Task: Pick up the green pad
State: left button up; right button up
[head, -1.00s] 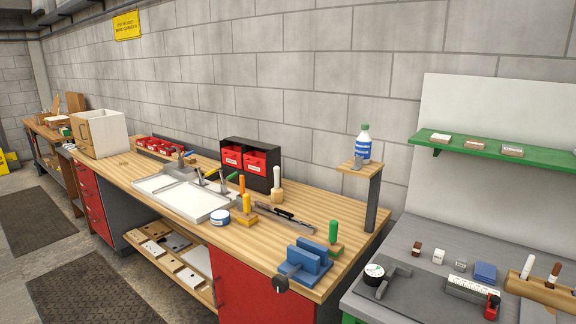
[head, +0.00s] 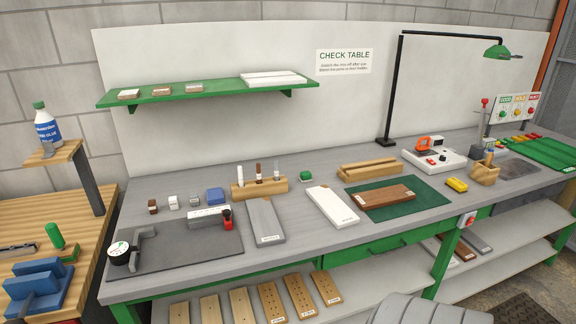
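A small green block-like pad (head: 306,175) lies on the grey check table (head: 310,240), behind the white board and right of the wooden holder. A larger flat dark green mat (head: 430,200) lies under a brown board (head: 387,197) on the same table. A bright green mat (head: 552,152) lies at the table's far right. The small block's underside is hidden. Neither of my grippers shows in the head view.
A white board (head: 332,205), a grey board (head: 264,220) and a wooden holder (head: 262,187) with upright tools stand around the small green block. A green shelf (head: 205,90) hangs above. A lamp (head: 388,140) stands further right.

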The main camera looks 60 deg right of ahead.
aim_at(305, 175)
jog(key=z, duration=1.9)
